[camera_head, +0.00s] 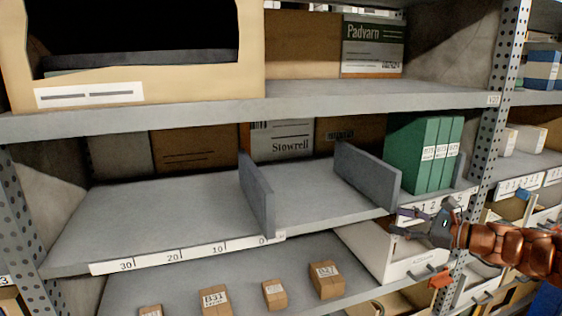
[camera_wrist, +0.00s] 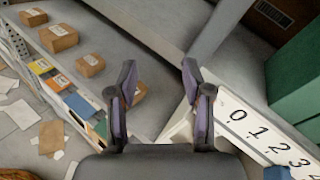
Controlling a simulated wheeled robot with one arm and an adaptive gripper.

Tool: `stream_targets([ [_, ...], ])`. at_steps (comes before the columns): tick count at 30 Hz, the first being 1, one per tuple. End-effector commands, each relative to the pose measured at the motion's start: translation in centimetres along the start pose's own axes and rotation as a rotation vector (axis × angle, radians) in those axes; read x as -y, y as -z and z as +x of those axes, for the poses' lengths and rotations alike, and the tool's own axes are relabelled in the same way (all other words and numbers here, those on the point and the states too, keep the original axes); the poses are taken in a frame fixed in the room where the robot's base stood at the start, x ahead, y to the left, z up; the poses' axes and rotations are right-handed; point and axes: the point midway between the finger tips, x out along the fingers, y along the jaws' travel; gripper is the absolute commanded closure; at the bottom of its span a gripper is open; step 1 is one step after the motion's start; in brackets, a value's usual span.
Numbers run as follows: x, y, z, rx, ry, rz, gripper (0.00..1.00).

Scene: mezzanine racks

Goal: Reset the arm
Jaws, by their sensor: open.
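My gripper (camera_head: 405,222) is at the right of the head view, in front of the middle shelf's front edge, near the number label below the green binders. In the wrist view its two fingers (camera_wrist: 158,85) are apart with nothing between them. My copper-coloured arm (camera_head: 510,248) reaches in from the right edge of the head view.
Grey dividers (camera_head: 257,195) (camera_head: 367,177) stand on the middle shelf (camera_head: 150,215). Green binders (camera_head: 424,153) stand at its right end. Small cardboard boxes (camera_head: 325,280) sit on the lower shelf. A perforated upright post (camera_head: 497,130) stands close to my arm. White bins (camera_head: 390,258) are below.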

Motion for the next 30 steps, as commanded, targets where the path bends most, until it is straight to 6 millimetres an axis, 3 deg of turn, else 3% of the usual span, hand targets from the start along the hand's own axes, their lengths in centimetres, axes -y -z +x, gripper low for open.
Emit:
stream_targets([
  [1,-2.2,-1.9,1.5,-0.002,-0.068,-0.061,0.50],
  [7,-11.6,-6.6,5.1,-0.024,-0.334,-0.311,0.50],
  [14,-22.7,-9.3,5.4,-0.056,-0.642,-0.613,0.50],
  [21,-32.2,-9.1,1.9,-0.095,-0.954,-0.902,0.50],
  [27,-37.8,-7.2,-3.2,-0.137,-1.208,-1.109,0.50],
  [30,-39.6,-6.1,-6.3,-0.163,-1.330,-1.201,0.50],
])
